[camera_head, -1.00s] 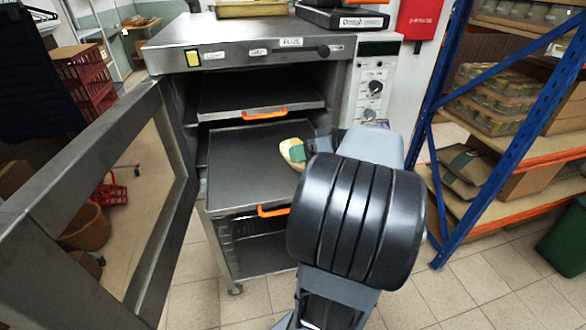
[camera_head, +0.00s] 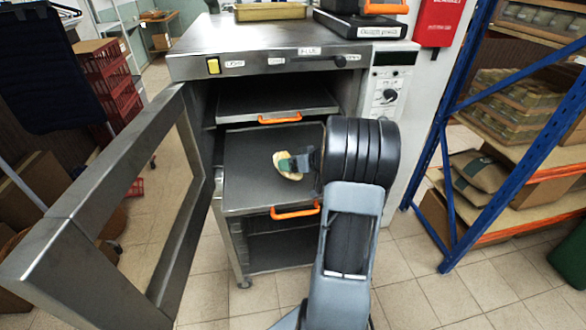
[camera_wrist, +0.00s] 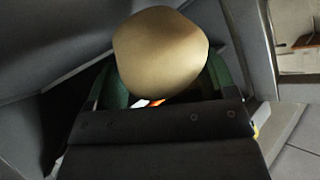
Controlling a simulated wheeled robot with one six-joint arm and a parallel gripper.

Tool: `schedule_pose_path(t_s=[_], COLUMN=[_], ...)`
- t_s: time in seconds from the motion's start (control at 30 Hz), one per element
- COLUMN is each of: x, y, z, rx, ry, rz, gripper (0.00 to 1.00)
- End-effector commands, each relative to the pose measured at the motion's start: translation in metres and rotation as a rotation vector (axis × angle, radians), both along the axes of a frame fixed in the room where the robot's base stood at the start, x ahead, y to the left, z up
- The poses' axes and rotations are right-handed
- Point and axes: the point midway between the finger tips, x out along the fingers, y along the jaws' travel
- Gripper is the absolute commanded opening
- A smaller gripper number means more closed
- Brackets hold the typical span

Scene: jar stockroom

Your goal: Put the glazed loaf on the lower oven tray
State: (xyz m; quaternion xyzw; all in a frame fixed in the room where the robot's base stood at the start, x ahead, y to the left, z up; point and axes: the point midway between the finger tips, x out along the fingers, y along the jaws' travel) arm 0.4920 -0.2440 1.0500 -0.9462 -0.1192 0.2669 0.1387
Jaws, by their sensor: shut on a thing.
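The glazed loaf (camera_head: 289,176) is pale tan and rounded. In the head view it is at the middle of the lower oven tray (camera_head: 252,189), over the dark surface. My gripper (camera_head: 294,165) has green fingertips and is shut on the loaf from the right side. In the wrist view the loaf (camera_wrist: 160,52) fills the space between the green fingers. I cannot tell whether the loaf touches the tray. The lower tray is pulled out and has an orange handle (camera_head: 295,212).
The oven door (camera_head: 190,140) stands open to the left. An upper tray (camera_head: 275,101) with an orange handle sits above the lower one. A blue shelf rack (camera_head: 462,145) with boxes and jars stands at the right. Tiled floor is clear in front.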

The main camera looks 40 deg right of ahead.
Motion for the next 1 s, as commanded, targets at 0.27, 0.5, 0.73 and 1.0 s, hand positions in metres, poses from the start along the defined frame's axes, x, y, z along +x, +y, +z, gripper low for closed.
schedule_pose_path(t_s=[0.27, 0.5, 0.73, 1.0], x=[-0.001, -0.001, -0.001, -0.001], y=[0.0, 0.0, 0.0, 0.0], z=[-0.027, -0.028, -0.032, -0.031], rx=[0.004, 0.001, 0.001, 0.002], ry=[0.002, 0.0, 0.0, 0.001], rz=[-0.001, 0.0, 0.0, 0.0], gripper=[0.47, 0.47, 0.47, 1.0])
